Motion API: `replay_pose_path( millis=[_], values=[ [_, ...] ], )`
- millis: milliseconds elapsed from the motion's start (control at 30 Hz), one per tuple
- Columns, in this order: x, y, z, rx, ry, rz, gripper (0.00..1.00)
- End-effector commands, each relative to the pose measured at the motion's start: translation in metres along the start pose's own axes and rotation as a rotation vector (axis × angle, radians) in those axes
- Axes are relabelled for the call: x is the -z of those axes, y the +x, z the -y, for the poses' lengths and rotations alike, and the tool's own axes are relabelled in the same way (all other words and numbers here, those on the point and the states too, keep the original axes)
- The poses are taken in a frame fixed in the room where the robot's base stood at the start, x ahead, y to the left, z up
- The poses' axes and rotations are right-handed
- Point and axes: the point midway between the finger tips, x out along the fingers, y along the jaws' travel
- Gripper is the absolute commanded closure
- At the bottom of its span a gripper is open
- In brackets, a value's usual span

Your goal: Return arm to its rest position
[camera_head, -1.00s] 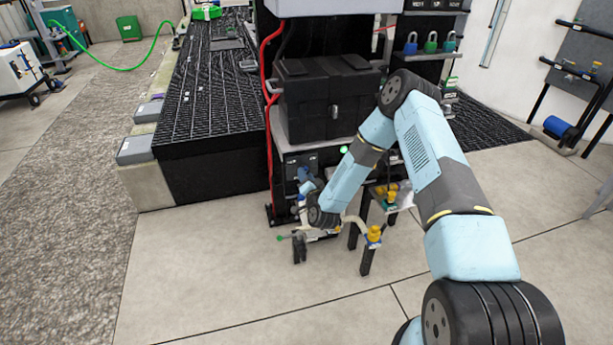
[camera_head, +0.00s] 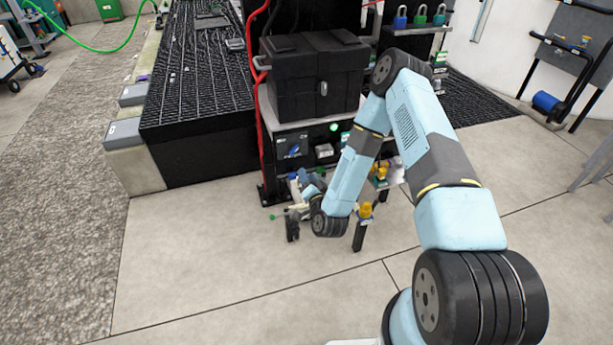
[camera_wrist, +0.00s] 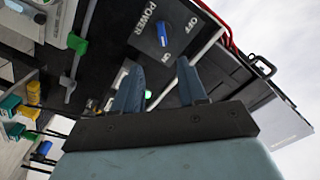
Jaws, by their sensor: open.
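My light-blue arm reaches down and forward from the lower right in the head view, folded at a high elbow. My gripper (camera_wrist: 160,84) shows in the wrist view with its two blue fingers apart and nothing between them. Beyond the fingers is a dark panel marked POWER, OFF and ON, with a blue knob (camera_wrist: 162,36). I cannot tell the exact gap to it. In the head view the gripper is small and partly hidden behind my wrist, low in front of the black-framed station.
A black case (camera_head: 312,80) stands on the station's shelf. A red hose (camera_head: 258,100) runs down its left side. A low stand with a yellow fitting (camera_head: 365,211) is close to my wrist. A dark grated platform (camera_head: 200,90) lies left. Floor in front is clear.

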Motion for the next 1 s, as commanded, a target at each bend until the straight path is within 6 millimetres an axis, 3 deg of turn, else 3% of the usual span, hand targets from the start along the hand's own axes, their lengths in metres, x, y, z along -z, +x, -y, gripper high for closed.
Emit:
replay_pose_path(
  millis=[467, 1000],
  values=[
    [0.006, 0.006, 0.004, 0.003, -0.018, 0.015, 0.58],
    [0.090, 0.054, 0.054, -0.027, -0.271, 0.241, 0.58]
  ],
)
